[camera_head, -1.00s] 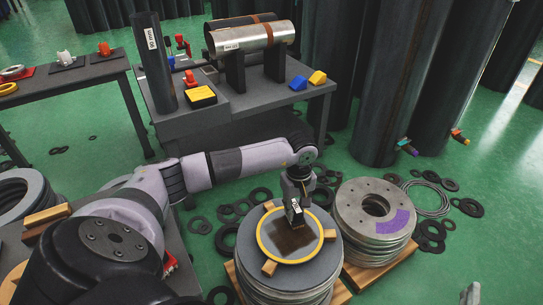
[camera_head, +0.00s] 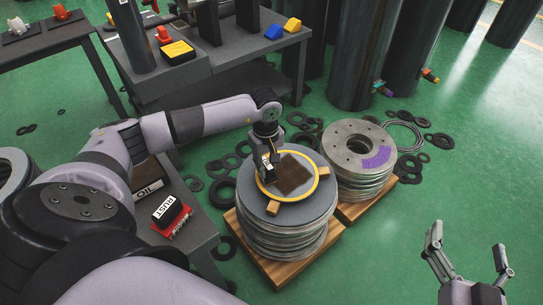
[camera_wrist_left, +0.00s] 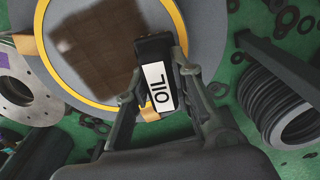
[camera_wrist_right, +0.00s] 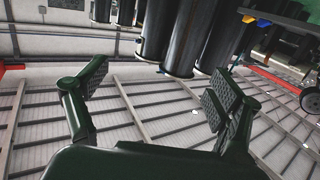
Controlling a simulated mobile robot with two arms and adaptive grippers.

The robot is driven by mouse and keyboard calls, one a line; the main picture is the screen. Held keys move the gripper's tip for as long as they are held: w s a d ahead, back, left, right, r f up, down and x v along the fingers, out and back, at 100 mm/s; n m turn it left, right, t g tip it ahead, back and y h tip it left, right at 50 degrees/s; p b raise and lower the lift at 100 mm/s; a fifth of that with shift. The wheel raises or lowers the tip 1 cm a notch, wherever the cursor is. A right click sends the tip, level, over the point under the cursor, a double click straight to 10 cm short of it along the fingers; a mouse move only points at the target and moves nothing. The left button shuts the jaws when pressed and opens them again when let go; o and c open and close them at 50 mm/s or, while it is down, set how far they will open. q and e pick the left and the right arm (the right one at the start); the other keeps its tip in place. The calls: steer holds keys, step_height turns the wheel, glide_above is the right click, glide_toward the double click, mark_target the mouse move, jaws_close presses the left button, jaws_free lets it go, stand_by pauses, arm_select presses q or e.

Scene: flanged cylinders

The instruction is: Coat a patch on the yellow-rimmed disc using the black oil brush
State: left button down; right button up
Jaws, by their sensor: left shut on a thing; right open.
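The yellow-rimmed disc (camera_head: 322,186) lies on top of a stack of grey flanged discs. A dark brown patch (camera_head: 293,175) covers part of its grey face; it also shows in the left wrist view (camera_wrist_left: 95,45). My left gripper (camera_head: 268,168) is shut on the black oil brush (camera_wrist_left: 157,85), whose white label reads OIL. The brush is over the disc, at the left edge of the patch in the head view. Its underside is hidden, so contact is unclear. My right gripper (camera_head: 468,247) is open and empty at the lower right, away from the disc.
A black RUST brush (camera_head: 169,209) sits on a red holder beside an OIL-labelled holder (camera_head: 148,190) on a side table. Wooden blocks (camera_head: 289,209) touch the disc's rim. Another flange stack with a purple patch (camera_head: 376,158) stands behind right. Black rings litter the floor.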

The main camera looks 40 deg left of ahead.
arm_select(q)
steer(key=shift+s+a+r, duration=0.1)
steer(key=shift+s, duration=0.2)
steer(key=shift+r, duration=0.1)
steer(key=shift+w+r+p, duration=0.25)
steer(key=shift+r+p, duration=0.1)
steer(key=shift+r, duration=0.2)
steer(key=shift+r+p, duration=0.35)
steer(key=shift+r, duration=0.15)
steer(key=shift+s+r+p, duration=0.1)
steer(key=shift+r+p, duration=0.3)
steer(key=shift+r, duration=0.55)
steer(key=shift+r+p, duration=0.4)
steer(key=shift+p, duration=0.15)
steer(key=shift+r+p, duration=0.3)
steer(key=shift+r, duration=0.15)
steer(key=shift+r+p, duration=0.35)
steer(key=shift+r, duration=0.2)
steer(key=shift+r+p, duration=0.3)
steer(key=shift+r, duration=0.1)
arm_select(e)
steer(key=s+d+f+g+h, duration=0.1)
steer(key=s+d+f+g, duration=0.2)
steer(key=s+f+g, duration=0.3)
steer(key=s+d+f+m+g+h, duration=0.1)
steer(key=s+d+f+g+h, duration=0.1)
steer(key=s+f+g, duration=0.5)
steer(key=shift+s+d+f+h, duration=0.3)
steer(key=shift+s+d+f, duration=0.45)
steer(key=shift+s, duration=2)
